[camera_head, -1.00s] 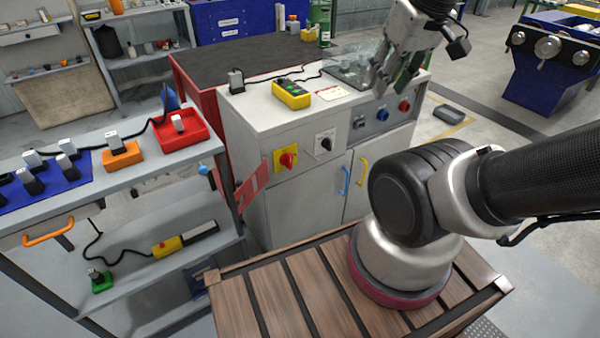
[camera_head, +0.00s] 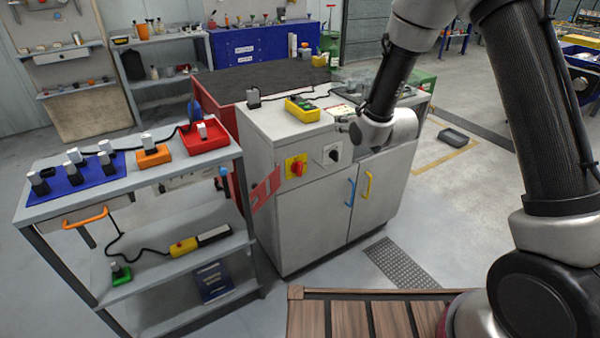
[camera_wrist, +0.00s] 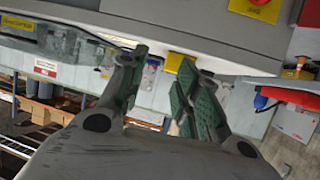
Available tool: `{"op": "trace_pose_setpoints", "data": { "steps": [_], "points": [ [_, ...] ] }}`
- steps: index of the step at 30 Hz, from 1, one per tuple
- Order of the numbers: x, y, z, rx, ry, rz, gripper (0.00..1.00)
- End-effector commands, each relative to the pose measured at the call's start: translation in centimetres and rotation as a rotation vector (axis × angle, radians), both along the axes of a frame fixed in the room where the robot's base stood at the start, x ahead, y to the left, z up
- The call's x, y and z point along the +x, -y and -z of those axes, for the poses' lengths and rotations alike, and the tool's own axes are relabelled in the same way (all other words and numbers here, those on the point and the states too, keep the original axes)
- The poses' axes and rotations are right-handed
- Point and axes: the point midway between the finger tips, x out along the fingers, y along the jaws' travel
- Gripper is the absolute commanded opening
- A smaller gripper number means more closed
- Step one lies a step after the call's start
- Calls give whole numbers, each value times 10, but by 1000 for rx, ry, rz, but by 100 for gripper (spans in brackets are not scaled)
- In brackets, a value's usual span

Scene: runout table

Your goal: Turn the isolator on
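A red rotary knob (camera_head: 297,169) on a yellow plate sits on the front of the grey cabinet (camera_head: 310,220); it looks like the isolator. Its exact setting is too small to read. To its right is a black knob (camera_head: 332,154) on a white plate. In the head view my wrist is in front of the cabinet's upper right, and my gripper (camera_head: 347,123) is mostly hidden by it, right of the knobs. In the wrist view my gripper (camera_wrist: 163,60) has its green-padded fingers apart with nothing clearly held. A red part on yellow (camera_wrist: 258,6) is cut off at the top edge there.
A yellow control box (camera_head: 302,110) and a black plug (camera_head: 253,98) lie on the cabinet top. Blue (camera_head: 350,192) and yellow (camera_head: 368,186) door handles are below. A shelf cart (camera_head: 190,172) with a red tray stands left.

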Motion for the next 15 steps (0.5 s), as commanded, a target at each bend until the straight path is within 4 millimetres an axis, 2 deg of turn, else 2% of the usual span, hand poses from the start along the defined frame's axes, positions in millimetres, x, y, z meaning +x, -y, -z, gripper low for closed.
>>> {"op": "trace_pose_setpoints", "data": {
  "steps": [1, 4, 6, 10, 15],
  "points": [
    [0, -21, 32, 11, 28, -29, 33],
    [-5, -54, 79, 55, 122, -79, 33],
    [-16, -72, 108, 85, 182, -111, 33],
    [-42, -93, 151, 135, 273, -158, 33],
    [-69, -101, 179, 178, 343, -192, 33]
  ]
}}
